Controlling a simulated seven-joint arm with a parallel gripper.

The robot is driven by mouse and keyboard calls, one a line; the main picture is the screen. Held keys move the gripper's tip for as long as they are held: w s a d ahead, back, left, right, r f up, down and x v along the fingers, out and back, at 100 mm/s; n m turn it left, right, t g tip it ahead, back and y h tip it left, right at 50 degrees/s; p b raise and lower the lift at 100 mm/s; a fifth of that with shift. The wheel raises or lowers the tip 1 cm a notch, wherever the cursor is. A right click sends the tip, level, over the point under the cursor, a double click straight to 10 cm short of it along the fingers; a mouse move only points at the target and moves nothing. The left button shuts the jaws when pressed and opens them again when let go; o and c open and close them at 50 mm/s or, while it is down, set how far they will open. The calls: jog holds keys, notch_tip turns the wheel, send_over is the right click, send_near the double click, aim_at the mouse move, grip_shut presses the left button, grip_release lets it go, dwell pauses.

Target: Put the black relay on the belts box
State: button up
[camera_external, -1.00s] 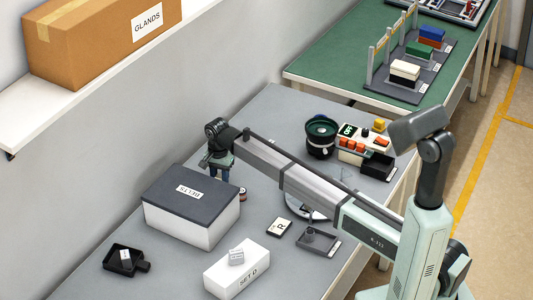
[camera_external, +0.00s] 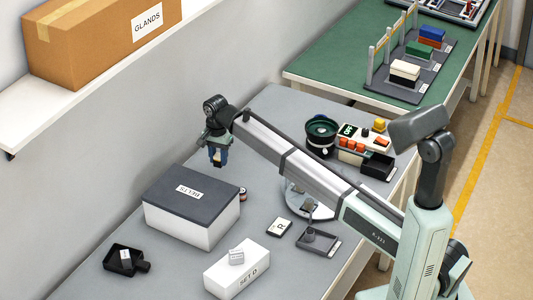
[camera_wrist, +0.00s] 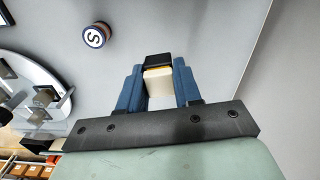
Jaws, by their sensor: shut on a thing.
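My gripper (camera_external: 217,158) is shut on a small block, black at one end and cream on the side, which looks like the black relay (camera_wrist: 158,61). In the wrist view it sits between the two blue fingers. The gripper points down and holds it in the air near the back right corner of the belts box. The belts box (camera_external: 180,222) is white with a dark grey lid labelled BELTS, and its top is clear apart from the label.
A white SET D box (camera_external: 238,276) with a small grey block on it stands in front. A black tray (camera_external: 117,266) is at the front left. A round spool marked S (camera_wrist: 97,35) lies near the gripper. A bowl feeder (camera_external: 320,134) stands farther back.

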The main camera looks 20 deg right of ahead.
notch_tip(320, 180, up, 14)
jog(key=m, duration=0.2)
send_over(189, 192)
jog(key=shift+f, duration=4.9)
jog(key=shift+d+f, duration=0.1)
jog(key=o, duration=1)
jog(key=shift+o, duration=0.2)
notch_tip(189, 192, up, 12)
